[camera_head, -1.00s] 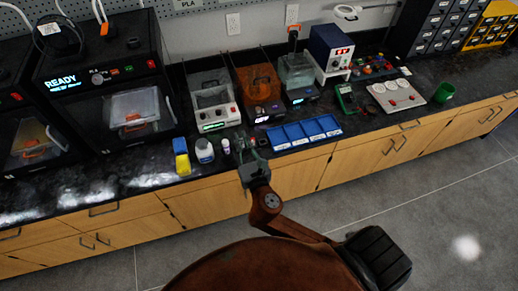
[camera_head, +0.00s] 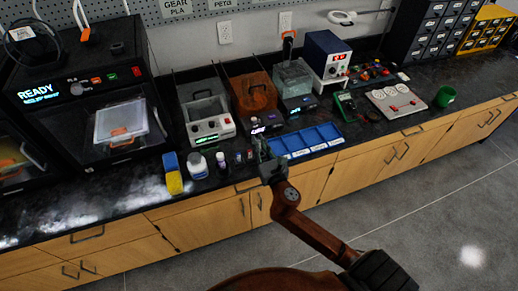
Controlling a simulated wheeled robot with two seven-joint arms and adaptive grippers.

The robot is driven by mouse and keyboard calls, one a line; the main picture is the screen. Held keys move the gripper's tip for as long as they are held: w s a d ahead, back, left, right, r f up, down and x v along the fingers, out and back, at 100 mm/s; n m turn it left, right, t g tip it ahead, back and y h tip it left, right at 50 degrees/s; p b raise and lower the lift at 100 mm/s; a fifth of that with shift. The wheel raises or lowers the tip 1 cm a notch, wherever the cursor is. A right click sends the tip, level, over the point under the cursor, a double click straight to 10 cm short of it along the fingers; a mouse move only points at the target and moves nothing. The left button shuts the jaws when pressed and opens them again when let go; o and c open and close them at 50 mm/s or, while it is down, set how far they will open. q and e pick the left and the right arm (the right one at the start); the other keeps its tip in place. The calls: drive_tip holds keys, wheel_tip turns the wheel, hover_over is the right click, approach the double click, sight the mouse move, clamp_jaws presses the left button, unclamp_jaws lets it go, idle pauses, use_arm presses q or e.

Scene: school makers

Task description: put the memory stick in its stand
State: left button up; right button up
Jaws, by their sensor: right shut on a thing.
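My right gripper (camera_head: 262,150) is over the front part of the black counter, at the left end of the blue compartment tray (camera_head: 318,143). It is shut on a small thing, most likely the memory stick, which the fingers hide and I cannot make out. I cannot pick out the memory stick's stand for certain at this size. My left gripper is not in view.
A blue and yellow sponge (camera_head: 172,178), a white bottle (camera_head: 197,166) and small containers stand left of the gripper. Behind are a grey-white machine (camera_head: 210,128) and an orange one (camera_head: 257,95). A meter (camera_head: 346,106), a white panel (camera_head: 385,97) and a green cup (camera_head: 446,96) stand right.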

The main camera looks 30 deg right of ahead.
drive_tip(key=shift+d+f, duration=0.3)
drive_tip(key=shift+f, duration=0.1)
drive_tip(key=shift+w+d+f+b, duration=0.1)
drive_tip(key=shift+d+f+b, duration=0.1)
drive_tip(key=shift+f+b, duration=1.45)
drive_tip(key=o, duration=0.5)
drive_tip(key=shift+f+p, duration=0.2)
drive_tip(key=shift+p, duration=0.1)
drive_tip(key=shift+c, duration=0.2)
drive_tip(key=shift+r, duration=0.1)
drive_tip(key=shift+r, duration=0.1)
drive_tip(key=p+v, duration=0.1)
drive_tip(key=v, duration=1.1)
